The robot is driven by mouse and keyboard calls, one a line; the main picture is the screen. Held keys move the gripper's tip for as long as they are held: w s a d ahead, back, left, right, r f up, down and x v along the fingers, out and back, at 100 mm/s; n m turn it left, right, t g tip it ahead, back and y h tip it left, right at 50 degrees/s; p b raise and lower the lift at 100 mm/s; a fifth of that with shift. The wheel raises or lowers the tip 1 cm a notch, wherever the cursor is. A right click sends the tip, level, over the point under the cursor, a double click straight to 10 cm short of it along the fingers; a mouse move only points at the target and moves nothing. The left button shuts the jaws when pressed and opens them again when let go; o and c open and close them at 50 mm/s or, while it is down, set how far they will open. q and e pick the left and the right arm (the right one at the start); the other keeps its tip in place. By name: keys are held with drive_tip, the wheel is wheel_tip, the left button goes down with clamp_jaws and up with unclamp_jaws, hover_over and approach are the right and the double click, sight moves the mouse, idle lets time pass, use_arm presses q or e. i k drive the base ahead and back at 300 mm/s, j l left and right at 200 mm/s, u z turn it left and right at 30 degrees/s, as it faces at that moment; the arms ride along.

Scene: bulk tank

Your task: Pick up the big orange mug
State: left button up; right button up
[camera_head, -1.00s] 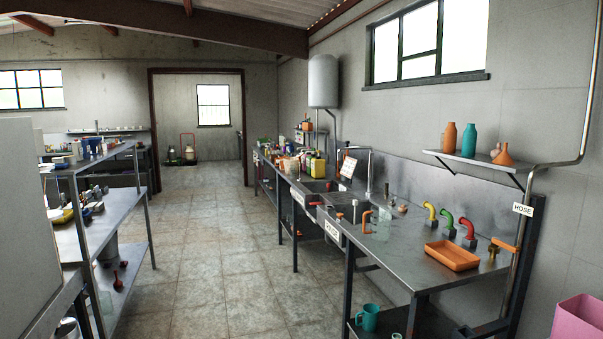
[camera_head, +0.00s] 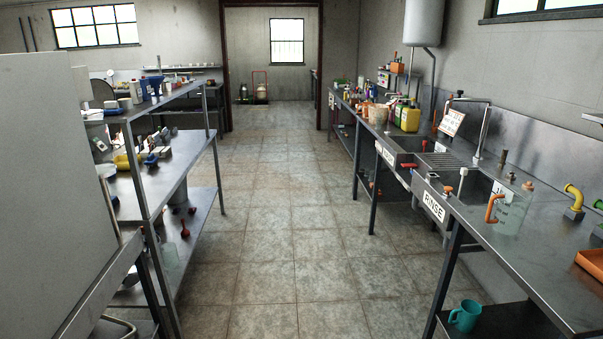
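I cannot make out a big orange mug for certain in this view. A clear jug with an orange handle (camera_head: 507,213) stands on the right steel counter near the sink. A small orange object (camera_head: 397,67) sits on a wall shelf at the back right, too small to identify. A teal mug (camera_head: 465,315) stands on the lower shelf under the right counter. Neither of my grippers shows in the view.
A tiled aisle (camera_head: 290,235) runs clear to a doorway (camera_head: 272,65) at the back. Steel shelving (camera_head: 150,190) with many small items stands left. The right counter (camera_head: 540,265) holds sinks, bottles, a yellow jerrycan (camera_head: 407,116) and an orange tray (camera_head: 592,262).

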sight(375, 114)
drive_tip(key=i, duration=2)
drive_tip(key=i+z, duration=0.15)
drive_tip(key=i, duration=0.55)
drive_tip(key=i+z, duration=0.15)
drive_tip(key=i, duration=0.5)
drive_tip(key=i+j+z, duration=0.15)
drive_tip(key=i, duration=0.55)
